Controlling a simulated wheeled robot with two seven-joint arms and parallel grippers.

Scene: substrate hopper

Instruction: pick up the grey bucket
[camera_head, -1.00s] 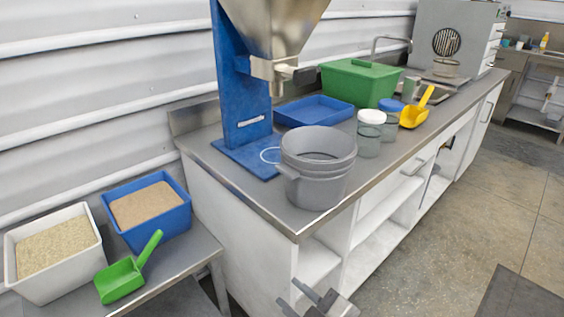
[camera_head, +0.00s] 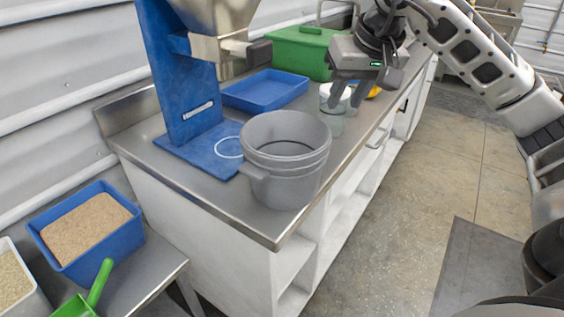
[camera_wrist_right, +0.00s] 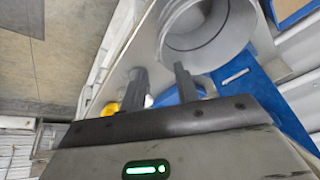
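The grey bucket (camera_head: 285,180) stands upright on the steel counter (camera_head: 215,192), beside the blue base plate of the hopper stand. Its mouth faces up, and a side handle sticks out at its left front. It also shows at the top of the right wrist view (camera_wrist_right: 180,38). My right gripper (camera_head: 348,100) is open and empty, fingers apart and pointing down. In the head view it is up and right of the bucket, in front of the jars and yellow scoop. Its fingers (camera_wrist_right: 160,76) are apart from the bucket. My left gripper is not in view.
The hopper (camera_head: 220,15) on its blue stand (camera_head: 180,75) rises behind the bucket. A blue tray (camera_head: 265,92), a green-lidded box (camera_head: 300,50) and jars (camera_head: 331,118) stand farther back. A blue bin (camera_head: 60,250) is on the lower left table. The counter's front corner is clear.

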